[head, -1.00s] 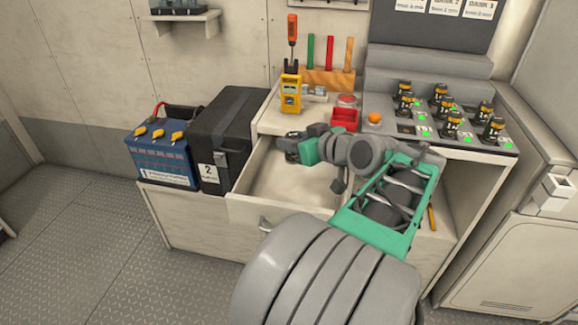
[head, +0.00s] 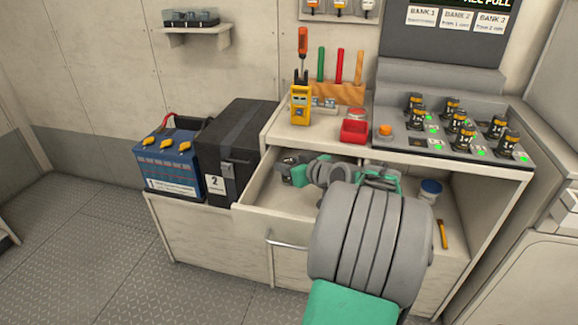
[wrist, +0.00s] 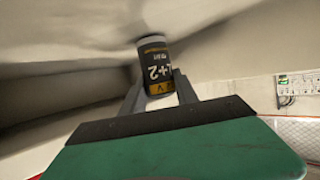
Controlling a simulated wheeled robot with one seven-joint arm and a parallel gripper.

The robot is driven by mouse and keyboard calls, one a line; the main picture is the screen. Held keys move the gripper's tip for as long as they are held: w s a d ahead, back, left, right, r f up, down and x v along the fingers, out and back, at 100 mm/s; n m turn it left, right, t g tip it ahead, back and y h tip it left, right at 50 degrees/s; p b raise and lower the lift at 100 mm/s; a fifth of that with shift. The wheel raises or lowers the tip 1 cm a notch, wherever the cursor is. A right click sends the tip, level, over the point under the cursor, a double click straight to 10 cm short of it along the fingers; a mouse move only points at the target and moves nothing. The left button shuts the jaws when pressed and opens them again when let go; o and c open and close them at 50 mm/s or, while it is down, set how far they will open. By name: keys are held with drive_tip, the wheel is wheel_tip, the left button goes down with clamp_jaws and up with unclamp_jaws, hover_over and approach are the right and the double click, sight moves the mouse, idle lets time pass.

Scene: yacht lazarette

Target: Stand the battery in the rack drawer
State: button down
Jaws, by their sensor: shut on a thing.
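My gripper (wrist: 158,88) is shut on a small cylindrical battery (wrist: 154,66), seen in the wrist view. It is black with yellow bands, a pale end cap and a "1+2" label that reads upside down. In the head view my gripper (head: 286,172) is over the open drawer (head: 262,223), towards its back left. The held battery is hard to make out there. My arm hides the drawer's right part. I cannot tell whether the battery touches the drawer floor.
A black box marked 2 (head: 232,155) and a blue battery box marked 1 (head: 168,165) stand left of the drawer. A panel (head: 392,138) with several black-and-yellow cylinders is right. A blue-topped cup (head: 431,187) stands below it.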

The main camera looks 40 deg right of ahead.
drive_tip(key=shift+f, duration=0.2)
drive_tip(key=c, duration=0.9)
unclamp_jaws()
drive_tip(key=shift+c, duration=0.2)
drive_tip(key=shift+r, duration=0.25)
drive_tip(key=p+v, duration=0.1)
drive_tip(key=v, duration=0.6)
drive_tip(key=shift+s, duration=0.3)
